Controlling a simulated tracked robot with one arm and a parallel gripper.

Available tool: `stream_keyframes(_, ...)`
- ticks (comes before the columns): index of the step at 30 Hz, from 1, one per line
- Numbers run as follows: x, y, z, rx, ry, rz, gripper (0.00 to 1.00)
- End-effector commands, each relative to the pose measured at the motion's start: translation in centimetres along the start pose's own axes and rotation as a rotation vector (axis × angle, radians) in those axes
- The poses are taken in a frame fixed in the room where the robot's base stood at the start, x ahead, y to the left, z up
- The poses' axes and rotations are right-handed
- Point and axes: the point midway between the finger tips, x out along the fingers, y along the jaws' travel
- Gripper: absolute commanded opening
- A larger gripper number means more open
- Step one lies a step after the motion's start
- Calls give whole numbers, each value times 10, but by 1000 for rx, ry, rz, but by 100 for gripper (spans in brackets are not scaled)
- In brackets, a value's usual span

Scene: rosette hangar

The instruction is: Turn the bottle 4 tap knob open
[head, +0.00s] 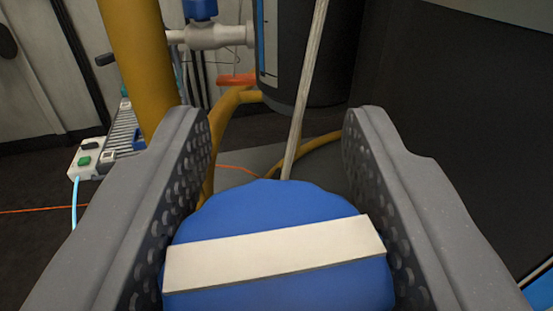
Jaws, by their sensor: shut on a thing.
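A round blue knob with a scalloped edge (285,205) and a pale bar across its face fills the lower middle of the head view. The bar lies nearly level, with its right end a little higher. My gripper (275,150) has its two grey fingers on either side of the knob, with their dimpled inner pads against its left and right edges. It is shut on the knob. The knob's lower edge is cut off by the picture. The tap body and bottle beneath it are hidden, and no number shows.
A pale rod (305,95) rises behind the knob. A thick yellow pipe (140,65) stands at the left, with a white valve (215,37) beside it. A dark cylinder (315,60) stands behind. A control box (88,158) with a green button is at the far left.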

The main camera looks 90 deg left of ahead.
Motion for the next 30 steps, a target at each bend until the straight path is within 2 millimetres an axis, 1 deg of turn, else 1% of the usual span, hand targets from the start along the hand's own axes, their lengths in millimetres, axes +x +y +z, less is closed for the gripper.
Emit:
stream_keyframes(9, -2, -1, -1, -2, -1, -79, 16)
stream_keyframes(25, -2, -1, -1, -2, 0, -92, 16)
stream_keyframes(26, -2, -1, -1, -2, 0, -91, 45)
stream_keyframes(27, -2, -1, -1, -2, 0, -92, 56)
stream_keyframes(28, -1, -1, -1, -2, 0, -92, 61)
stream_keyframes(30, -1, -1, -1, -2, 0, -92, 61)
